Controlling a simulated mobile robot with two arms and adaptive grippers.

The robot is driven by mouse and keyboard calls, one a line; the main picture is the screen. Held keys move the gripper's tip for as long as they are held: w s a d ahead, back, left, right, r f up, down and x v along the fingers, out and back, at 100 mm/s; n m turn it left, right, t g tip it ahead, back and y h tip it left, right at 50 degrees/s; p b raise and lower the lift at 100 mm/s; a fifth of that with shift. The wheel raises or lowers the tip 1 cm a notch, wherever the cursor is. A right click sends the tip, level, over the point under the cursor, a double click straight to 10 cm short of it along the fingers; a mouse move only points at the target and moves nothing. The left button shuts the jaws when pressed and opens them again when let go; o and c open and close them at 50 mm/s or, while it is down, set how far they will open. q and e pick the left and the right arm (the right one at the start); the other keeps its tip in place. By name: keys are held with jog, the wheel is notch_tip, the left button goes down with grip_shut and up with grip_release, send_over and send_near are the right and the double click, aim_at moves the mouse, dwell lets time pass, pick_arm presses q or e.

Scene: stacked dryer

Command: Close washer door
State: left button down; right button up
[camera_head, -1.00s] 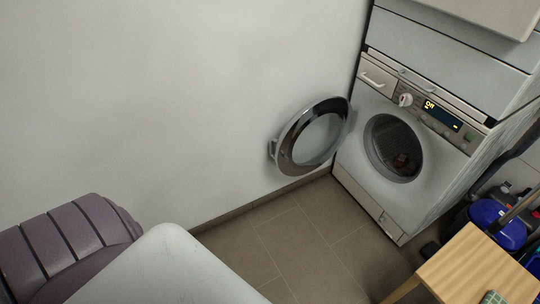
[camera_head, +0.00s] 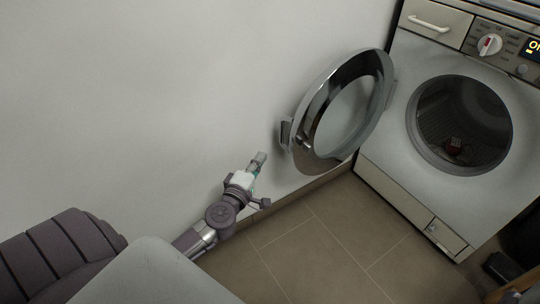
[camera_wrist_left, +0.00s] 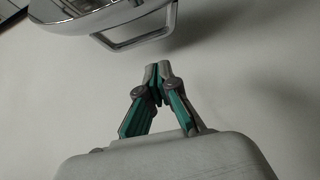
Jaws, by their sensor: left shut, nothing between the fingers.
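The washer (camera_head: 400,190) stands on the right with its round opening (camera_head: 460,125) uncovered. Its round door (camera_head: 318,112), with a shiny rim and glass middle, is swung wide open to the left, near the wall. The door's handle (camera_head: 286,134) is on its left edge. My left gripper (camera_head: 259,158) is shut and empty, just left of and below the handle, apart from it. In the left wrist view the shut fingertips (camera_wrist_left: 158,68) point toward the grey handle (camera_wrist_left: 150,38) with a gap between. My right gripper is not in view.
A plain wall (camera_head: 150,90) runs along the left, close behind the door and my left gripper. The tiled floor (camera_head: 320,240) in front of the washer is clear. A dark object (camera_head: 502,268) lies on the floor at the lower right.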

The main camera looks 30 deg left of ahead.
pick_arm(q)
jog(key=w, duration=0.3)
jog(key=w+a+b, duration=0.1)
jog(key=w, duration=0.2)
jog(key=w+a+b, duration=0.1)
jog(key=w, duration=0.2)
jog(key=shift+w, duration=0.4)
